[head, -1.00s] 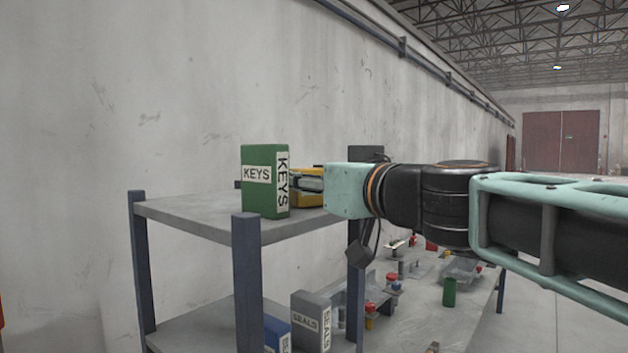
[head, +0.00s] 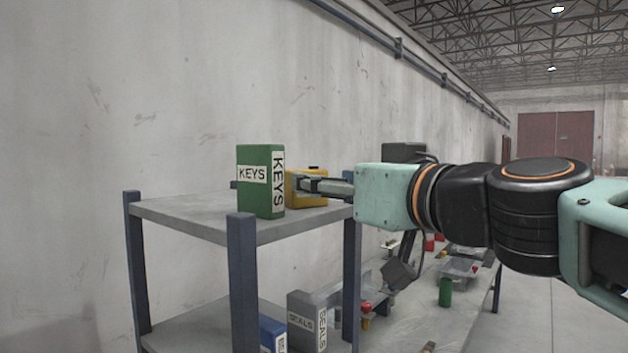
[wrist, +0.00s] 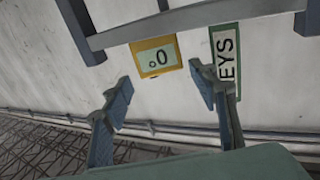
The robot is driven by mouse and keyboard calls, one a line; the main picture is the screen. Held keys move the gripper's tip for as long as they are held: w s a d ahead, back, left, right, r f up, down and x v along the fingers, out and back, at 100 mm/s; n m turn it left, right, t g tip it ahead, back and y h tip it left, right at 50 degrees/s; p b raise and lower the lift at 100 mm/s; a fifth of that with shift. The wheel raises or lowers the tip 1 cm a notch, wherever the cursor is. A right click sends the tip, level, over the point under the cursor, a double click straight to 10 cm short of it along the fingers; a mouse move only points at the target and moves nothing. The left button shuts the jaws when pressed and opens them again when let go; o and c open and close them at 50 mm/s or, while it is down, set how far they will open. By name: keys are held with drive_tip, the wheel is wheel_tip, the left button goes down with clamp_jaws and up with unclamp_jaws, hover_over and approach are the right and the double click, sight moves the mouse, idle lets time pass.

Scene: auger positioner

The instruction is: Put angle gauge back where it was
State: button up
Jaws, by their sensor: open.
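The yellow angle gauge (head: 308,201) stands on the top shelf, just right of the green KEYS box. In the wrist view the gauge (wrist: 157,57) shows its pale display face, and the picture is turned over. My gripper (head: 305,184) reaches in from the right and overlaps the gauge in the head view. In the wrist view the fingers of my gripper (wrist: 161,86) are spread, with nothing between them. The gauge lies beyond the fingertips, apart from them. Its base is partly hidden in the head view.
The green KEYS box (head: 261,182) stands close beside the gauge, near one finger. The grey shelf (head: 190,215) has free room at its left. Below are a grey SEALS box (head: 306,322) and a blue box (head: 272,335). A cluttered workbench (head: 405,325) stands behind.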

drive_tip(key=v, duration=0.5)
drive_tip(key=s+f+m+g+h, duration=0.25)
drive_tip(key=f+g+h, duration=0.2)
drive_tip(key=f, duration=1.65)
drive_tip(key=s+d+f+m+g+h, duration=0.1)
drive_tip(key=s+d+f, duration=0.3)
drive_tip(key=f, duration=0.4)
drive_tip(key=s+d+f+m+g+h, duration=0.2)
drive_tip(key=s+d+f+g+h, duration=0.1)
drive_tip(key=f, duration=0.5)
drive_tip(key=shift+s+d+g, duration=0.75)
drive_tip(key=shift+s+d, duration=0.15)
drive_tip(key=shift+s, duration=0.2)
drive_tip(key=shift+m+h, duration=0.25)
